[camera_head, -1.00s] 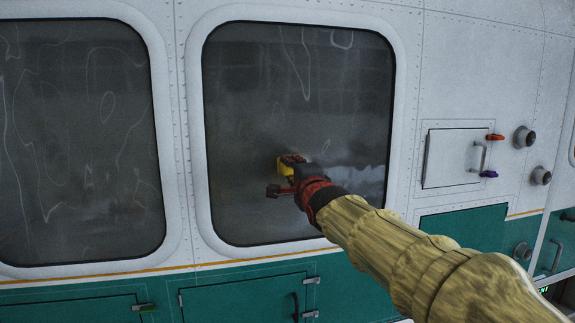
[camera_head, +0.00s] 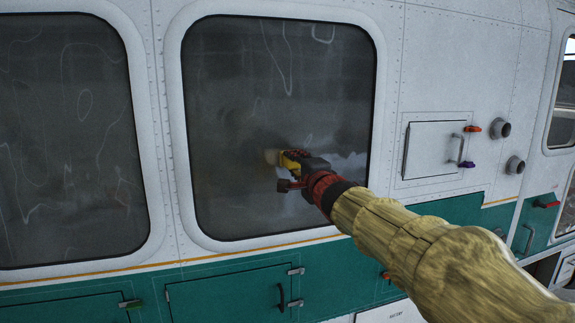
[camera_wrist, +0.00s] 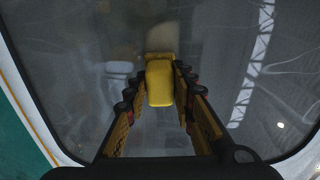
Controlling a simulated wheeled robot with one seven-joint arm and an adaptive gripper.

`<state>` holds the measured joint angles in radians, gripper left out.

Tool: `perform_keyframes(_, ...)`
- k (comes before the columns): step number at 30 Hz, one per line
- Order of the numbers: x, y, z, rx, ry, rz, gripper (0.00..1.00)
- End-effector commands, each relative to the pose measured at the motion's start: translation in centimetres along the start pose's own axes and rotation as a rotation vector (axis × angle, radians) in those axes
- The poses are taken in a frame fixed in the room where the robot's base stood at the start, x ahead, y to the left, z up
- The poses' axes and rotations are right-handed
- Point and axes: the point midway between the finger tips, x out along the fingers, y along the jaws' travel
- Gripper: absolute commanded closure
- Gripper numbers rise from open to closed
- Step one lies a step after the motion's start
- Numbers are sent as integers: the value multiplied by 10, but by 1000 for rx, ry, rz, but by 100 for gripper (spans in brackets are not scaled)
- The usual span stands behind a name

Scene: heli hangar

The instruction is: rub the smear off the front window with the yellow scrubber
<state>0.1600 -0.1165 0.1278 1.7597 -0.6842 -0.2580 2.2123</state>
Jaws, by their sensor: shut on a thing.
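A faint dull brownish smear (camera_head: 250,138) shows on the glass to the left of the scrubber. I cannot tell whether the scrubber touches the glass.
A second dark window (camera_head: 70,140) is to the left. Right of the window are a panel with a handle (camera_head: 433,150), two round ports (camera_head: 502,130), and small red and purple levers. Green hatches (camera_head: 225,300) with handles lie below. My arm crosses the lower right.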

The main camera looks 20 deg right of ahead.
Motion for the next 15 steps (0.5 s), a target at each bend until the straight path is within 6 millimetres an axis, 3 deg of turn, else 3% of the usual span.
perform_keyframes(8,-1,1,-3,0,-1,1,95)
perform_keyframes(15,0,2,15,-1,-3,0,95)
